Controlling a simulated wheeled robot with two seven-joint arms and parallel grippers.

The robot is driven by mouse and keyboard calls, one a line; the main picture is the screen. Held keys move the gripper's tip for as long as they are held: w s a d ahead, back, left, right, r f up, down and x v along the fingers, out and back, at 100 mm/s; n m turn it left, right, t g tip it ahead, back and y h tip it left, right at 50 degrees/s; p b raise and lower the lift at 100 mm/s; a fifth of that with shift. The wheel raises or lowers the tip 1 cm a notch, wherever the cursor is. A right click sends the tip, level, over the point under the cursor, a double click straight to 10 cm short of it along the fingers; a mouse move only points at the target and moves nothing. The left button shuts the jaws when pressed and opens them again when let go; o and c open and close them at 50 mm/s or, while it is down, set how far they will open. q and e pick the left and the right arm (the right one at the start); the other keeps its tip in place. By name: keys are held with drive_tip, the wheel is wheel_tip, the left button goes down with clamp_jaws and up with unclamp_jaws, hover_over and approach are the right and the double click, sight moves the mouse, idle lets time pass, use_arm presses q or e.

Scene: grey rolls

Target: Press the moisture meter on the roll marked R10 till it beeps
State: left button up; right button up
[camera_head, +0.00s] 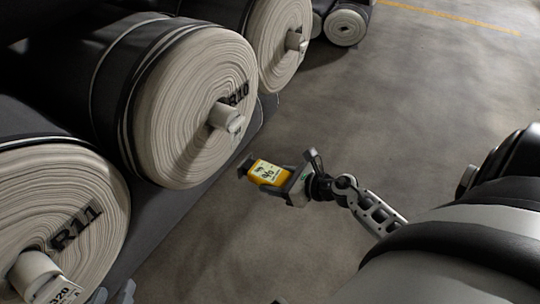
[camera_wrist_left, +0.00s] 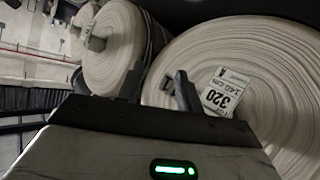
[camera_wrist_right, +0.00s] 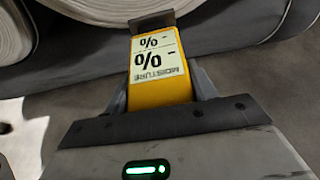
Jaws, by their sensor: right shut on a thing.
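The roll marked R10 (camera_head: 185,115) lies end-on in the middle left of the head view, pale layered face with a core stub sticking out beside its black mark. The yellow moisture meter (camera_head: 266,172) is held in my right gripper (camera_head: 285,180), apart from the R10 face, to its lower right. In the right wrist view the meter (camera_wrist_right: 160,75) shows "%" with dashes on its display and its dark head points away from the gripper. My left gripper (camera_wrist_left: 158,88) is open and empty near a roll with a "320" tag; its fingertips barely show at the head view's bottom edge (camera_head: 114,293).
The roll marked R11 (camera_head: 70,215) is at the lower left, with a core stub and a tag (camera_head: 62,291). Another roll (camera_head: 280,40) lies beyond R10, and smaller ones (camera_head: 345,25) farther back. The grey floor (camera_head: 390,100) on the right is clear.

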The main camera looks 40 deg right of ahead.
sight(261, 168)
drive_tip(key=shift+s+r, duration=0.1)
drive_tip(key=shift+r, duration=0.1)
drive_tip(key=shift+r+p, duration=0.25)
drive_tip(key=shift+p, duration=0.15)
use_arm(q)
drive_tip(key=shift+a+f+g, duration=0.15)
drive_tip(key=shift+f+g, duration=0.15)
drive_tip(key=shift+f, duration=0.1)
use_arm(e)
drive_tip(key=shift+w+a, duration=0.35)
drive_tip(key=shift+w, duration=0.55)
drive_tip(key=shift+w+a, duration=0.35)
drive_tip(key=shift+w, duration=0.5)
drive_tip(key=shift+w+a, duration=0.35)
drive_tip(key=shift+w, duration=0.55)
use_arm(q)
drive_tip(key=shift+r, duration=0.1)
use_arm(e)
drive_tip(key=shift+w+a, duration=0.25)
drive_tip(key=shift+w, duration=0.35)
